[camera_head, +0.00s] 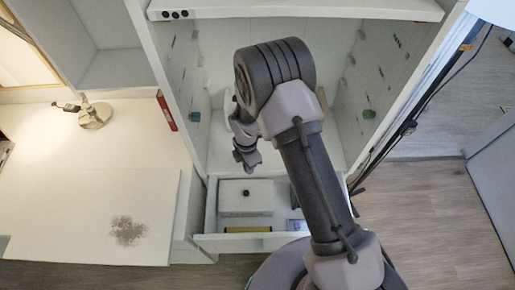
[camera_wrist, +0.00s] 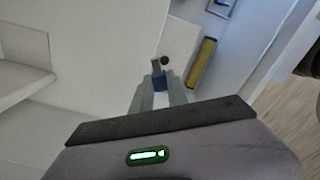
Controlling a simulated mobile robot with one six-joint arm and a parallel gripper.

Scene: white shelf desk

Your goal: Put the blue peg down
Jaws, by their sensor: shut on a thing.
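The blue peg (camera_wrist: 159,83) shows in the wrist view between my two fingertips. My gripper (camera_wrist: 160,88) is shut on it. Only a small part of the peg is visible; the fingers cover the rest. In the head view my gripper (camera_head: 246,155) points downward in front of the shelf opening, above the open drawer. I cannot make out the peg in that view.
The open drawer (camera_head: 210,243) holds a white box (camera_head: 233,204) with a black knob (camera_head: 245,193), a yellow item (camera_head: 248,229) and a small bluish item (camera_head: 297,226). A lamp (camera_head: 95,115) and a red book (camera_head: 166,110) are on the white desk (camera_head: 90,190) at left.

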